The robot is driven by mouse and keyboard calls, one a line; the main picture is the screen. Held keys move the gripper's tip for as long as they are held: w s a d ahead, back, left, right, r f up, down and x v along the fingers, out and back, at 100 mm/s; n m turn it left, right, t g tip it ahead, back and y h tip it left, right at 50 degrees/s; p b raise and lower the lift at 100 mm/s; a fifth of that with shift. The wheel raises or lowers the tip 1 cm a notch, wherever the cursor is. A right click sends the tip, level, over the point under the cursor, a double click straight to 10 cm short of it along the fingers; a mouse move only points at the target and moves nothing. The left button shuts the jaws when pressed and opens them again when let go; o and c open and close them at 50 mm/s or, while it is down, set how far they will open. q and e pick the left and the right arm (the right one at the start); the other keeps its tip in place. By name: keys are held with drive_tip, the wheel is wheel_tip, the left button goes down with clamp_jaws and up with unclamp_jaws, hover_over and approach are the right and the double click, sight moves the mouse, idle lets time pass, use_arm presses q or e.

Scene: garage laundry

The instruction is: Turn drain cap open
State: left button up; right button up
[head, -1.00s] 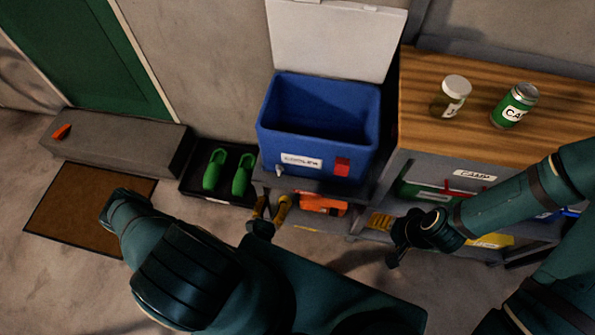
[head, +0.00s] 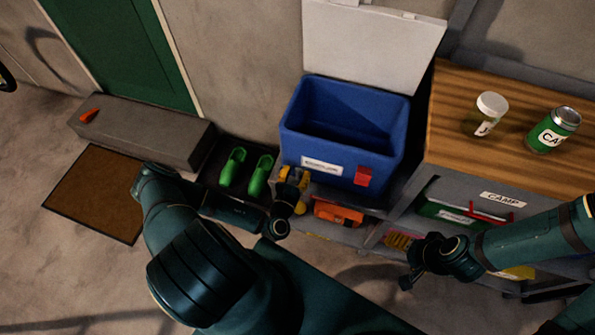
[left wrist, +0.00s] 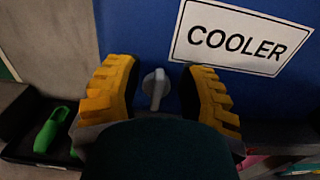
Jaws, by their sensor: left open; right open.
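The blue cooler (head: 338,135) stands open and empty-looking on a shelf unit, its white lid raised at the back. In the left wrist view its COOLER label (left wrist: 243,38) is above a small grey drain cap (left wrist: 155,88) with an upright wing. My left gripper (head: 292,178), with yellow-padded fingers, is at the cooler's lower left front. In the left wrist view its open fingers (left wrist: 157,92) stand on either side of the cap, apart from it. The cap is hidden behind the gripper in the head view. My right gripper (head: 418,262) is open and empty, before the workbench's lower shelves.
A wooden-topped bench (head: 455,140) at the right holds a jar (head: 487,112) and a green can (head: 554,130). An orange item (head: 338,213) lies below the cooler. Green clogs (head: 246,172) sit in a tray at the left.

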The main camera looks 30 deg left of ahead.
use_arm(q)
drive_tip(key=shift+w+a, duration=0.1)
drive_tip(key=shift+w, duration=0.4)
clamp_jaws()
